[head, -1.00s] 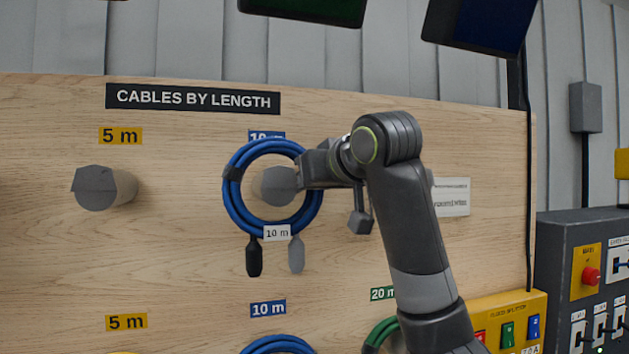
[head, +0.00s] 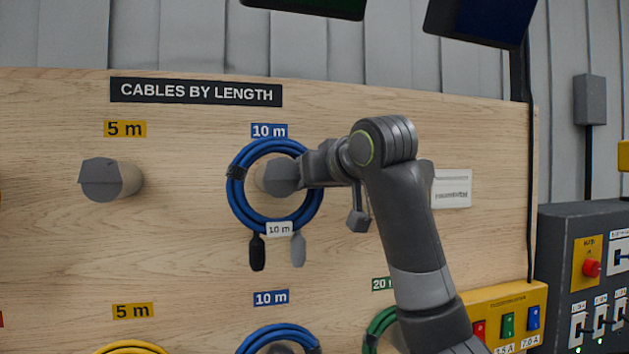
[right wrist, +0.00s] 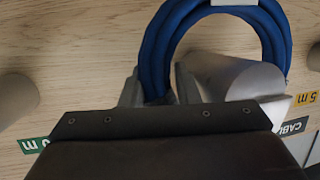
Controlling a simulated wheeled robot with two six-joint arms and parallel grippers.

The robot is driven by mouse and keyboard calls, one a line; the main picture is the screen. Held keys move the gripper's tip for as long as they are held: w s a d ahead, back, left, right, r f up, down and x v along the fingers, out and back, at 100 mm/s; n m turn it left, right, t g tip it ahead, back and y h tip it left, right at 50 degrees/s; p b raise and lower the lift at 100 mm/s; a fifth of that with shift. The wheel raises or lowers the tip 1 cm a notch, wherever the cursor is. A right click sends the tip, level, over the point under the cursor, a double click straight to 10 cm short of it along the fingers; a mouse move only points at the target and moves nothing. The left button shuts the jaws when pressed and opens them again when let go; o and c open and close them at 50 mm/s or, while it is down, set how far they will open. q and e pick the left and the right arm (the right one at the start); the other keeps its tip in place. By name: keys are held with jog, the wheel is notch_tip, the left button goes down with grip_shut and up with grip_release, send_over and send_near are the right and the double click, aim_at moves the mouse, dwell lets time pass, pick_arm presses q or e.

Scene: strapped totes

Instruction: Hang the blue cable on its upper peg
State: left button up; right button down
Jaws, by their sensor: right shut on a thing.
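The blue cable (head: 240,205) is a coil with a white 10 m tag and two hanging plugs, one black and one grey. It surrounds the grey-ended upper peg (head: 283,177) below the upper blue 10 m label; the peg's end shows through its opening. A small gap seems to show between the peg's top and the coil's upper inside edge. My right gripper (head: 308,170) is shut on the coil's right side. In the right wrist view the gripper (right wrist: 159,92) grips the blue strands (right wrist: 165,45) beside the peg (right wrist: 235,80). My left gripper is out of view.
An empty 5 m peg (head: 110,180) stands to the left. Lower on the board hang a yellow coil (head: 132,348), another blue coil (head: 265,335) and a green coil (head: 380,325). A yellow splitter box (head: 510,300) and a grey panel (head: 560,235) stand at the right.

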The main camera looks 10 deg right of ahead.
jog(key=shift+w+f, duration=0.1)
jog(key=shift+f, duration=0.05)
jog(key=c, duration=1.1)
grip_release()
jog(key=shift+o, duration=0.4)
jog(key=shift+w+d+f, duration=0.1)
jog(key=shift+w+d, duration=0.05)
jog(key=shift+w, duration=0.05)
jog(key=shift+f, duration=0.15)
jog(key=shift+s+b, duration=0.35)
jog(key=shift+s, duration=0.05)
jog(key=b+v, duration=1.1)
jog(key=v, duration=0.6)
jog(key=shift+w+d+r, duration=0.2)
jog(key=shift+d+r, duration=0.05)
jog(key=shift+r, duration=0.05)
jog(key=shift+r, duration=0.1)
